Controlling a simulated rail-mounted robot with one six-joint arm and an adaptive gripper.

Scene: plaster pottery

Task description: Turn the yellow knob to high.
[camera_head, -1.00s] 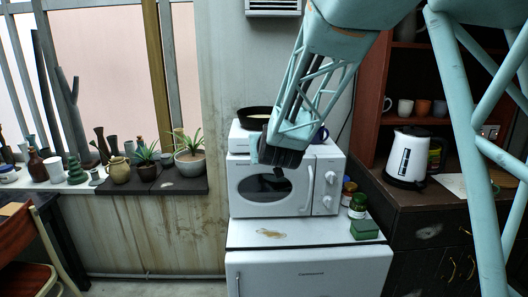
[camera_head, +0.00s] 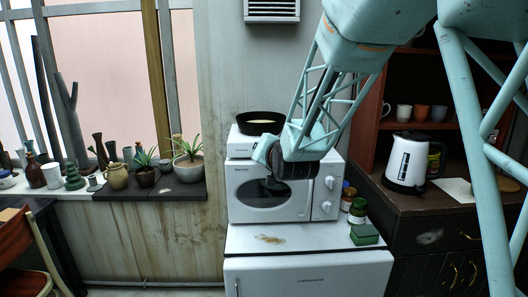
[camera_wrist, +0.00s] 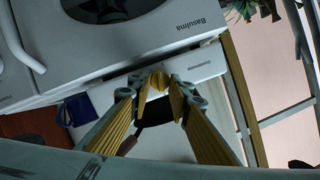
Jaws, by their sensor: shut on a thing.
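The white hot plate (camera_head: 240,143) stands on top of the white microwave and bears a dark pan (camera_head: 262,117). In the wrist view its front panel (camera_wrist: 203,62) shows at an angle. The yellow knob (camera_wrist: 158,79) is on that panel, between the tips of my yellow fingers. My gripper (camera_wrist: 159,86) is shut on the knob, with a fingertip on each side. In the head view my wrist hides the knob and my fingers. I cannot tell from the frames which setting the knob points to.
The microwave (camera_head: 250,208) is just below the hot plate, close to my wrist. A blue mug (camera_wrist: 75,108) stands beside the hot plate. Jars and a green box (camera_head: 364,234) stand on the fridge top at right. A kettle (camera_head: 408,162) is on the dark cabinet further right.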

